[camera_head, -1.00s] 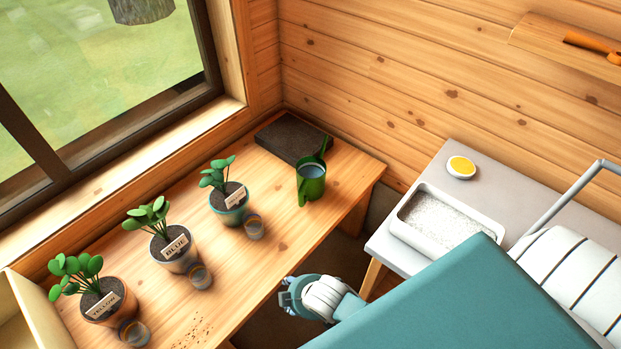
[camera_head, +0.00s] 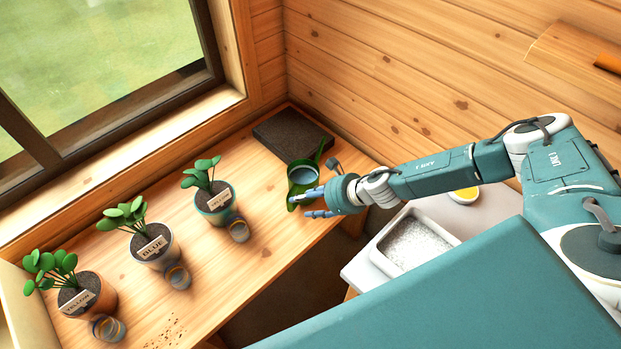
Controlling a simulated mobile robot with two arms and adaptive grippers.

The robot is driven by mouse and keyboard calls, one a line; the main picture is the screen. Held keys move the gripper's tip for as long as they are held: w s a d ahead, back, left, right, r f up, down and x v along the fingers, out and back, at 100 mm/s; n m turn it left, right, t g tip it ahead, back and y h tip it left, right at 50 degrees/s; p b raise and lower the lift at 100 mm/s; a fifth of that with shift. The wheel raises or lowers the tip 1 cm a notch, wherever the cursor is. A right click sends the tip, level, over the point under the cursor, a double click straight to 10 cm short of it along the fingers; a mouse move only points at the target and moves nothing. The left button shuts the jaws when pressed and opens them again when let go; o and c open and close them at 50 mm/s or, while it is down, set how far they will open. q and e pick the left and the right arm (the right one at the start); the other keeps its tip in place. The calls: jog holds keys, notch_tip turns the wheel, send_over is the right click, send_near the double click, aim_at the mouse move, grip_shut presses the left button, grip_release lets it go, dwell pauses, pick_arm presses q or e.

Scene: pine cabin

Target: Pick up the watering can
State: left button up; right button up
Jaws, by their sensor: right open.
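The green watering can (camera_head: 303,174) stands upright on the wooden bench, near its far right end, with what looks like water inside. My right arm comes in from the right, and my right gripper (camera_head: 309,205) is open at the can's near right side. One finger overlaps the can's lower part in the picture. I cannot tell whether it touches the can. Part of the can's right side is hidden by the gripper. My left gripper is not in view.
Three labelled potted plants (camera_head: 152,246) stand along the bench (camera_head: 225,275), each with a small glass (camera_head: 239,231) beside it. A dark flat slab (camera_head: 292,134) lies behind the can.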

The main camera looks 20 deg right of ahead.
aim_at(291, 208)
jog(key=b+x, duration=0.1)
jog(key=x, duration=0.4)
jog(key=shift+a, duration=0.1)
jog(key=x, duration=0.1)
jog(key=b+x, duration=0.1)
jog(key=x, duration=0.2)
jog(key=shift+f, duration=0.65)
jog(key=shift+w+f, duration=0.15)
jog(key=shift+f, duration=0.05)
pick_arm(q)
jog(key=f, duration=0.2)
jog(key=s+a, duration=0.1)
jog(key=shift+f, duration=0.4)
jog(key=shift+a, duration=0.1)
pick_arm(e)
jog(key=shift+c, duration=0.2)
grip_shut()
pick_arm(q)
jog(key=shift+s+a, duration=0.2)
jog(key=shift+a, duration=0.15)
pick_arm(e)
jog(key=shift+w+r, duration=0.1)
jog(key=shift+r, duration=0.05)
